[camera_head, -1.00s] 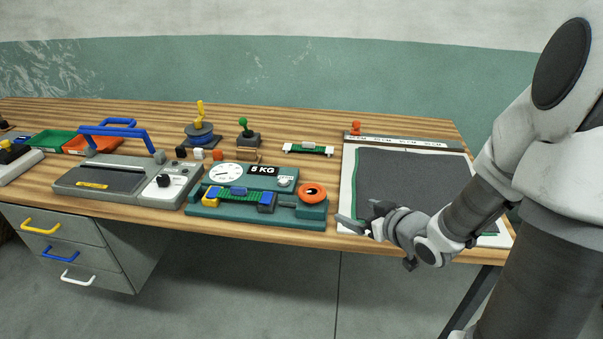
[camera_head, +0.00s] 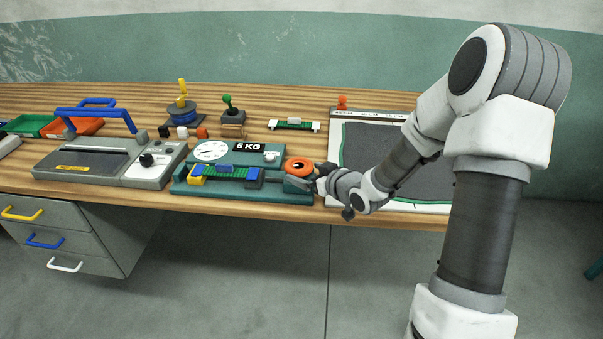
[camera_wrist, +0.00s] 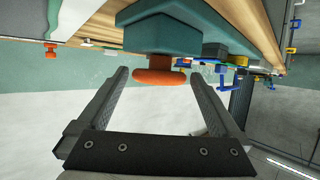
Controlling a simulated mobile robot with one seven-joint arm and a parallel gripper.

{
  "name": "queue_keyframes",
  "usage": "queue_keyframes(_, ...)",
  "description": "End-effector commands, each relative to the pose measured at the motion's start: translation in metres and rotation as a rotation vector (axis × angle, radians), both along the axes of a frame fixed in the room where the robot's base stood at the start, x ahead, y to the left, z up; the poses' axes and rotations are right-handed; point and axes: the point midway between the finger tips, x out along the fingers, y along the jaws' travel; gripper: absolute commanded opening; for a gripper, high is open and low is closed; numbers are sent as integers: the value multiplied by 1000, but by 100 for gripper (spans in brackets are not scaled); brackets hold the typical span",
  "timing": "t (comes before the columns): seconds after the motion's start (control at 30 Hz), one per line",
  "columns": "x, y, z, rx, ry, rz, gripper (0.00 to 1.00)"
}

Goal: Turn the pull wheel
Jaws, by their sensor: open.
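The orange pull wheel (camera_head: 299,167) sits at the right end of the teal tester (camera_head: 218,190), which carries a white dial and a "5 KG" label. In the wrist view the wheel (camera_wrist: 159,76) lies between the tips of my gripper (camera_wrist: 157,82), with a gap on each side. My gripper (camera_head: 303,180) shows in the head view at the front right of the wheel, partly covering it. The jaws are open and hold nothing. A green strip (camera_head: 226,172) with a blue block spans the tester between a yellow and a blue clamp.
A grey sealer (camera_head: 95,165) with a blue handle stands left of the tester. A dark sheet on a white-edged board (camera_head: 334,160) lies to the right, under my arm. Several small tools stand behind. The bench's front edge is close to the tester.

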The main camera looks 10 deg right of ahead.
Motion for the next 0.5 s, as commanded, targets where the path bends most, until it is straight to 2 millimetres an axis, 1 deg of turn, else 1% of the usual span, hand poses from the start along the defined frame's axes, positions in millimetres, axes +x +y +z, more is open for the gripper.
queue_keyframes(0.03,7,4,-5,1,2,1,100)
queue_keyframes(0.1,15,7,-8,0,0,1,100)
queue_keyframes(0.2,23,9,-11,0,0,1,100)
queue_keyframes(0.33,27,11,-12,0,1,0,100)
queue_keyframes(0.5,28,11,-12,0,1,0,100)
